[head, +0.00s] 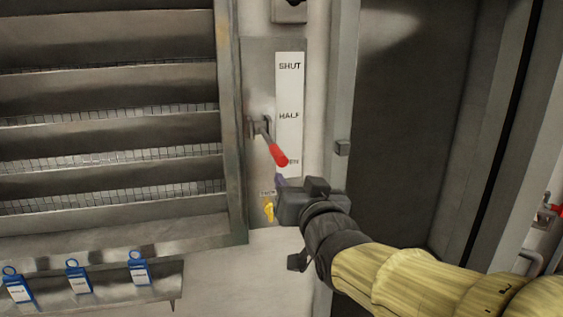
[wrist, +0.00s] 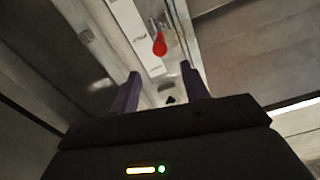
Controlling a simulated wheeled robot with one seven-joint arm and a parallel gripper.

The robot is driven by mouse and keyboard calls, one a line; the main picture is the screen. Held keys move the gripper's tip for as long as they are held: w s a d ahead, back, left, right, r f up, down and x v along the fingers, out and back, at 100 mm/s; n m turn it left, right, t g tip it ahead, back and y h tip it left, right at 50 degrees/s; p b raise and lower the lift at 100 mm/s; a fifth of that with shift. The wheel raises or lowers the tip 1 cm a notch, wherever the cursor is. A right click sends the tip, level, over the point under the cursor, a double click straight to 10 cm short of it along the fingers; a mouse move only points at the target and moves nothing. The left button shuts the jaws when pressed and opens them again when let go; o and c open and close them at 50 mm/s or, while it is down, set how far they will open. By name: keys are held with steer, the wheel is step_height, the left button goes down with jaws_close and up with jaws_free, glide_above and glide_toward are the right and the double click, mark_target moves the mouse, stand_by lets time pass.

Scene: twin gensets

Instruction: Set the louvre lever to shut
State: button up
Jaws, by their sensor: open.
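The louvre lever (head: 276,152) has a red grip on a metal stem. It tilts down and to the right, with its tip at the OPEN mark of the white label strip (head: 289,90), which reads SHUT at top and HALF in the middle. My gripper (head: 274,193) is open and empty just below the red grip, apart from it. In the wrist view, the red grip (wrist: 159,44) shows ahead, between and beyond the two purple fingers (wrist: 160,82). The louvre slats (head: 110,125) at left are tilted with mesh showing between them.
Blue tags (head: 139,270) hang on a ledge at lower left. A small yellow piece (head: 268,211) shows beside my gripper.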

mark_target(279, 156)
steer(key=p+x, duration=0.3)
steer(key=x, duration=1.1)
steer(key=shift+c, duration=0.5)
jaws_close()
